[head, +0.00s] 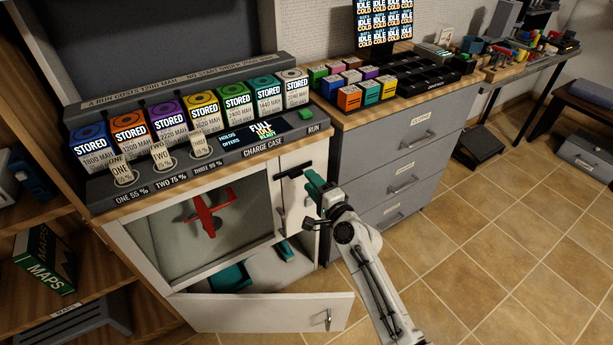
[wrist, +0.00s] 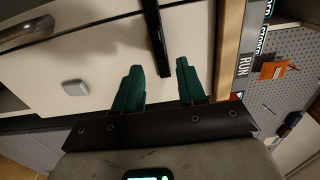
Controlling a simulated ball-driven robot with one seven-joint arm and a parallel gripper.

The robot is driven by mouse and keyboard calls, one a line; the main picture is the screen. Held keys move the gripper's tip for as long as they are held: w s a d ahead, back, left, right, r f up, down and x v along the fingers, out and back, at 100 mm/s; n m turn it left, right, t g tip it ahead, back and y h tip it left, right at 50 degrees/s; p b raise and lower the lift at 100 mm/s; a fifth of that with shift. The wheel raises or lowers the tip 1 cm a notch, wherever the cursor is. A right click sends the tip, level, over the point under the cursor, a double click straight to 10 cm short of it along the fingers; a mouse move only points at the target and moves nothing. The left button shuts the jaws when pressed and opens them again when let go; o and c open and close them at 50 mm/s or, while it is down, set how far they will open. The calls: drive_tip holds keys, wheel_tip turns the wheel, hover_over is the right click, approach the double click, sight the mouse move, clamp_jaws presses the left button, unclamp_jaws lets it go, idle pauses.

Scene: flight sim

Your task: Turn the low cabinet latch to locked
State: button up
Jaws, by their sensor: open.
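The low cabinet (head: 150,228) stands under the charge case. A black bar, which looks like its latch, (head: 294,171) lies nearly level across the white panel at the cabinet's upper right. In the wrist view the black bar (wrist: 155,38) runs down from the top edge, its lower end just beyond and between my fingertips. My gripper (head: 312,183) is at the right end of the bar in the head view. In the wrist view my gripper (wrist: 160,75) shows two green fingers apart with nothing between them. I cannot tell whether a finger touches the bar.
A white flap (head: 270,312) hangs open low at the cabinet front. A red model plane (head: 208,213) shows in the cabinet's front. A grey knob (wrist: 75,87) is on the panel. Grey drawers (head: 405,150) stand close on the right. The tiled floor (head: 500,240) is clear.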

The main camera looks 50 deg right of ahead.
drive_tip(key=v, duration=0.7)
idle(0.5)
